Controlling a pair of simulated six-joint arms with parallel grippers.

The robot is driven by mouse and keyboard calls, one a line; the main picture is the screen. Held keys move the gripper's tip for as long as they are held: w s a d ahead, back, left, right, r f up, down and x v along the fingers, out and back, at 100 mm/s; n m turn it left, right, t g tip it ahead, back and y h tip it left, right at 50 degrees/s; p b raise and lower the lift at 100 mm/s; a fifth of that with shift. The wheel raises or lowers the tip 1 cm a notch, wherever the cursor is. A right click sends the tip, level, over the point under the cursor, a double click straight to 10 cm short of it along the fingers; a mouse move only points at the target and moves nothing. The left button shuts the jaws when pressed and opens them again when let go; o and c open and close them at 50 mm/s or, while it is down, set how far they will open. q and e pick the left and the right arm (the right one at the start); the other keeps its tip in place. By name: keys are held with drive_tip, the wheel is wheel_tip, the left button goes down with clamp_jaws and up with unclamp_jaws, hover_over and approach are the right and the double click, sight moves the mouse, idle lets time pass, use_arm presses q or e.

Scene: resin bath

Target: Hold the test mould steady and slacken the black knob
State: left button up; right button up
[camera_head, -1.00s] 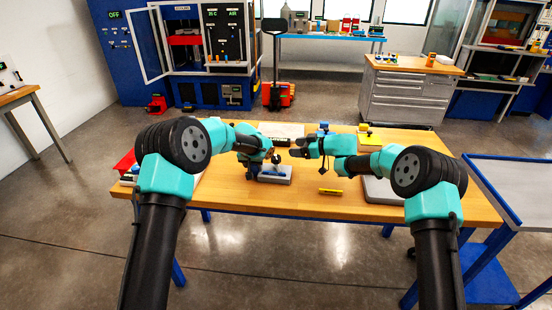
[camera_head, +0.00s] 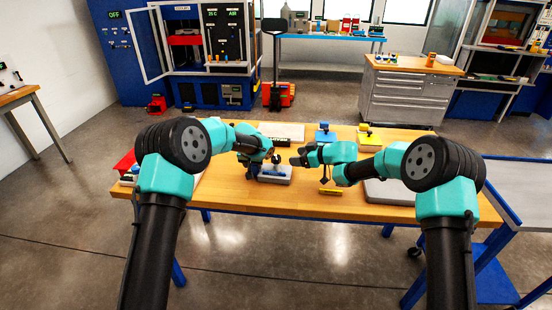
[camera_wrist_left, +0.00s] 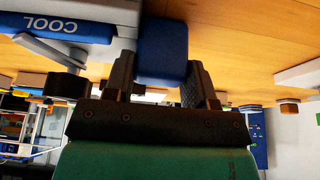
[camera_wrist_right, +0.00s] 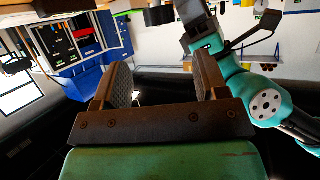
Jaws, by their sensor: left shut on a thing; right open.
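The test mould (camera_head: 274,178), a low grey block with a blue top, sits on the wooden table. Its blue top marked COOL shows upside down in the left wrist view (camera_wrist_left: 60,25). The black knob (camera_head: 276,159) stands above the mould; a dark round part, probably this knob, shows in the left wrist view (camera_wrist_left: 65,84). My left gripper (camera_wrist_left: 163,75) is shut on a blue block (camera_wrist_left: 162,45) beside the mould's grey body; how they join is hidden. My right gripper (camera_head: 296,158) is open and empty, to the right of the knob and apart from it.
Blue (camera_head: 325,136) and yellow (camera_head: 368,140) items stand toward the back. A grey plate (camera_head: 390,192) lies at the right and a red bin (camera_head: 125,161) at the left. Bare wood (camera_head: 235,196) lies in front of the mould.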

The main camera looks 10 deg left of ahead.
sight(276, 157)
drive_tip(key=x, duration=1)
drive_tip(key=shift+w+a+f, duration=0.1)
drive_tip(key=shift+a+f, duration=0.1)
drive_tip(key=shift+a, duration=0.1)
drive_tip(key=c, duration=0.9)
